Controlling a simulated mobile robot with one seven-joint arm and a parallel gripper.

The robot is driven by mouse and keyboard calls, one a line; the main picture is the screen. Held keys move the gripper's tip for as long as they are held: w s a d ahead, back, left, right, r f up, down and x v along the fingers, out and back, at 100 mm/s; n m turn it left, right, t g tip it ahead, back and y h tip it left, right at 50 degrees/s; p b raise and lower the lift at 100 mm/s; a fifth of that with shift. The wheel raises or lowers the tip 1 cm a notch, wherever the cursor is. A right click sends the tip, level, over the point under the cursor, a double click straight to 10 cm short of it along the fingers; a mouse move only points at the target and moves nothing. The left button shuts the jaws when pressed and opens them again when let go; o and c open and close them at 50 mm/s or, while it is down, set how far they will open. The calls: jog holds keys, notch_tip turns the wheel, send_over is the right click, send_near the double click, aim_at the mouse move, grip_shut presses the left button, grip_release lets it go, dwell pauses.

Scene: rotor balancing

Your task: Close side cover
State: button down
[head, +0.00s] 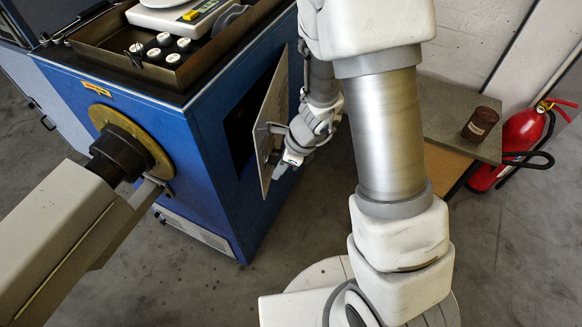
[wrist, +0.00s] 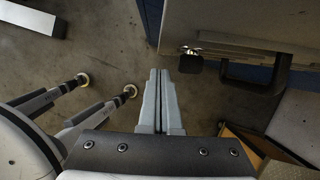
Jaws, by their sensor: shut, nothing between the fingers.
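The side cover (head: 273,105) is a pale flat panel standing ajar from the dark opening in the blue machine cabinet (head: 211,135). It has a handle on its outer face. My gripper (head: 281,170) is at the cover's outer side, close to its lower part. In the wrist view my gripper (wrist: 160,72) has its two long fingers together with nothing between them. The cover (wrist: 240,22) fills the upper right there, with a dark knob (wrist: 190,63) and a dark handle (wrist: 264,82) right of the fingertips. Contact between fingers and cover cannot be told.
A tray (head: 112,62) with several capped weights sits on the cabinet. A brass disc (head: 158,142) on a dark shaft is at its front. A bench (head: 440,108) with a brown can (head: 480,124) and a red fire extinguisher (head: 519,135) stand right. Some floor (head: 490,250) is clear.

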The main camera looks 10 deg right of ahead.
jog(key=shift+w+a, duration=0.2)
jog(key=shift+a, duration=0.35)
jog(key=shift+w+a, duration=0.15)
jog(key=shift+a, duration=0.35)
jog(key=a, duration=0.1)
jog(key=w+a+p, duration=0.1)
jog(key=a, duration=0.2)
jog(key=shift+w+a, duration=0.25)
jog(key=shift+d, duration=0.1)
